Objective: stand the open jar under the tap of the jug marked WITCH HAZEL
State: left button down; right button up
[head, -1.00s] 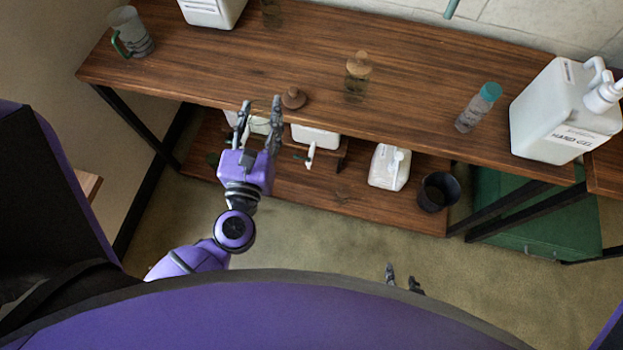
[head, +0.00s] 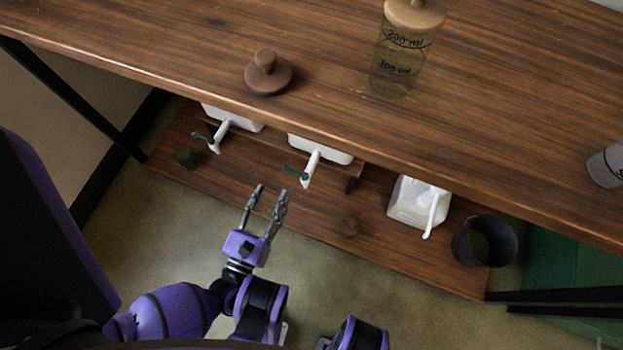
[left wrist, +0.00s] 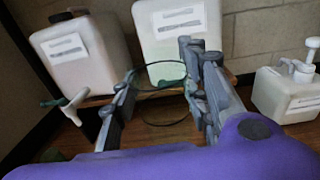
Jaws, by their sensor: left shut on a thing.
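My left gripper (head: 265,205) is shut on the clear open jar (left wrist: 162,98), whose dark rim lines show between the fingers in the left wrist view. The jar barely shows in the head view. The gripper is in front of the low shelf, apart from the taps. Two white jugs stand on a raised board there: a left jug (left wrist: 82,52) with a white tap (head: 218,138) and a middle jug (left wrist: 178,28) with a white tap (head: 311,168). Both taps have dark green handles. The labels are too small to read, so I cannot tell which is WITCH HAZEL. My right gripper is out of view.
The counter edge overhangs the jugs. On the counter are a brown knobbed lid (head: 267,74) and a corked graduated jar (head: 404,52). A white pump bottle (head: 417,203) and a dark bin (head: 484,242) stand right on the shelf (head: 290,215). The shelf's front strip is mostly clear.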

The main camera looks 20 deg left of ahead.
pick_arm(q)
notch_tip(320, 180, down, 14)
jog(key=s+b, duration=0.2)
jog(key=b, duration=0.7)
jog(key=shift+h, duration=0.3)
jog(key=w+d+f+b, duration=0.1)
jog(key=w+f+b, duration=0.2)
jog(key=w+f, duration=0.1)
jog(key=w+d+f+b, duration=0.2)
jog(key=w+f, duration=0.3)
jog(key=w+d+f+b, duration=0.1)
jog(key=w+f+b, duration=0.2)
jog(key=w+f, duration=0.1)
jog(key=shift+w+d+f+b, duration=0.3)
jog(key=shift+w+d+b, duration=0.05)
jog(key=shift+d, duration=0.05)
jog(key=shift+s, duration=0.1)
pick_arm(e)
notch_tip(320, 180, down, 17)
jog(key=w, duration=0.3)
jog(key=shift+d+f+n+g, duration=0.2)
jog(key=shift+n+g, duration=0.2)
pick_arm(q)
jog(key=shift+f, duration=0.15)
jog(key=c, duration=1)
grip_release()
